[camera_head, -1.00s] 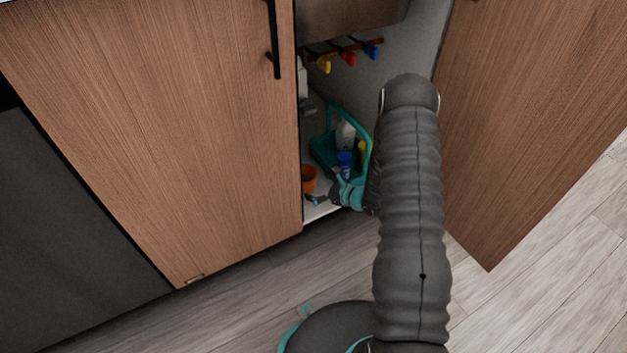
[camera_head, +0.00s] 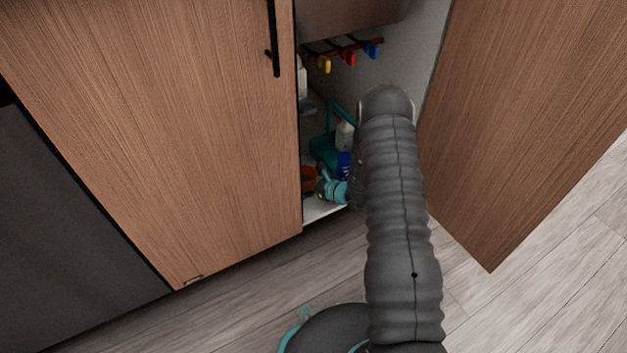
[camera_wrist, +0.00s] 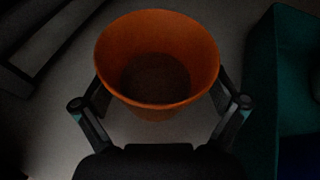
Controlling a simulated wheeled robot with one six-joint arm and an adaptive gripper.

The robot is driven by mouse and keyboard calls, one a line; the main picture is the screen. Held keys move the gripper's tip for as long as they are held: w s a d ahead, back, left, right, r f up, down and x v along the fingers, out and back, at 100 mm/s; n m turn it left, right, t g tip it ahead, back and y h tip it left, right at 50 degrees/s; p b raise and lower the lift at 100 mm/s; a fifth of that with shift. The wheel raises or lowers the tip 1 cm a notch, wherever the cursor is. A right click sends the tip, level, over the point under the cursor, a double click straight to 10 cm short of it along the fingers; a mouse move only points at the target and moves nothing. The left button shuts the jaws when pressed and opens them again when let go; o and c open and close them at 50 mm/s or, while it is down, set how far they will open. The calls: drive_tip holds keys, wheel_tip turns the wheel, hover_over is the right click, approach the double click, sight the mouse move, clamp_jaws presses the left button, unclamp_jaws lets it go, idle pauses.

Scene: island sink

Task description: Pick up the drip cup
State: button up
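The drip cup is an orange, open-topped cup (camera_wrist: 158,104) that stands upright in the middle of the wrist view and looks empty inside. In the head view the orange cup (camera_head: 308,180) shows at the left side of the cabinet opening, partly cut off by the closed door's edge and my gripper. My gripper (camera_wrist: 160,92) has its two fingers apart, one on each side of the cup. The fingertips reach beside the cup's walls; whether they touch it I cannot tell. In the head view my gripper (camera_head: 322,187) is low at the cabinet floor beside the cup.
A teal caddy (camera_head: 322,150) with bottles stands just right of and behind the cup; its teal side (camera_wrist: 290,75) is close on the right in the wrist view. Cabinet doors flank the opening, left (camera_head: 150,130) and open right (camera_head: 530,120). Coloured valves (camera_head: 348,58) hang above.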

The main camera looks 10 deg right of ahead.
drive_tip(key=c, duration=0.9)
drive_tip(key=shift+r, duration=0.15)
